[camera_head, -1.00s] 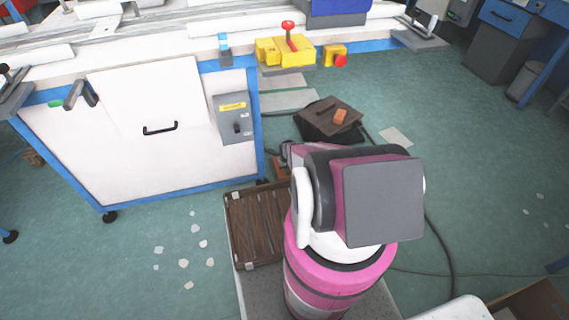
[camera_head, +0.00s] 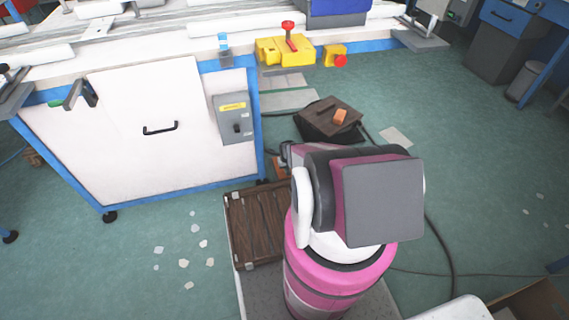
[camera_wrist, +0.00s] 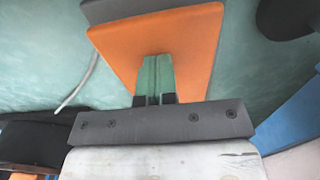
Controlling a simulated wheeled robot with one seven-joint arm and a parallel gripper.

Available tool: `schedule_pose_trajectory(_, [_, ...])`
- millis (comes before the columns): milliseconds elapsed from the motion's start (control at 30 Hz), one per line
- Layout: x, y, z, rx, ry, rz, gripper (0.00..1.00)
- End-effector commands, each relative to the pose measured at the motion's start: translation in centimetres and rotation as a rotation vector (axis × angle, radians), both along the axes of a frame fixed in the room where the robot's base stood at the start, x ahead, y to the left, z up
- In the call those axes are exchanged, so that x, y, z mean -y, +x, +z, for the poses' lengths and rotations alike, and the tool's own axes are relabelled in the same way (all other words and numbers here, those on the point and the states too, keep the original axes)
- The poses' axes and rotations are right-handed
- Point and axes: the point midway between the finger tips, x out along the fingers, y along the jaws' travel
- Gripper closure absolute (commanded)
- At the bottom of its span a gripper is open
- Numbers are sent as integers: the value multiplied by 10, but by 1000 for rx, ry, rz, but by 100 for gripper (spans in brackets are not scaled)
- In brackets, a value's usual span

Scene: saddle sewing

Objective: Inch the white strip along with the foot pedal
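The foot pedal has a wide orange plate (camera_wrist: 187,35) with a grey edge behind it, seen large in the wrist view. In the head view, a small brown-orange part of it (camera_head: 280,168) shows beside my arm near the cabinet foot; the rest is hidden. My gripper (camera_wrist: 156,62) has its two green fingers together, nothing between them, and they overlap the orange plate. I cannot tell if they touch it. In the head view my arm hides the gripper. White strips (camera_head: 150,52) lie on the bench top; I cannot tell which is the task's strip.
A white cabinet (camera_head: 110,140) with a blue frame stands left of my arm. A dark box with an orange block (camera_head: 340,116) and cables lies on the floor beyond. A brown slatted board (camera_head: 254,228) lies beside my base. Yellow control boxes (camera_head: 285,52) sit on the bench edge.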

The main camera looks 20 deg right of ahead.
Motion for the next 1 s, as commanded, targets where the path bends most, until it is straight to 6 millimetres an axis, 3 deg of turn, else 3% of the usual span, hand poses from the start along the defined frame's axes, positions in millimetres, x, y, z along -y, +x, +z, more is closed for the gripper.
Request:
schedule_pose_trajectory(267, [0, 0, 2, 0, 0, 0, 100])
schedule_pose_trajectory(800, [0, -1, 53, 0, 0, 0, 100])
schedule_pose_trajectory(1000, [0, 0, 61, 0, 0, 0, 100])
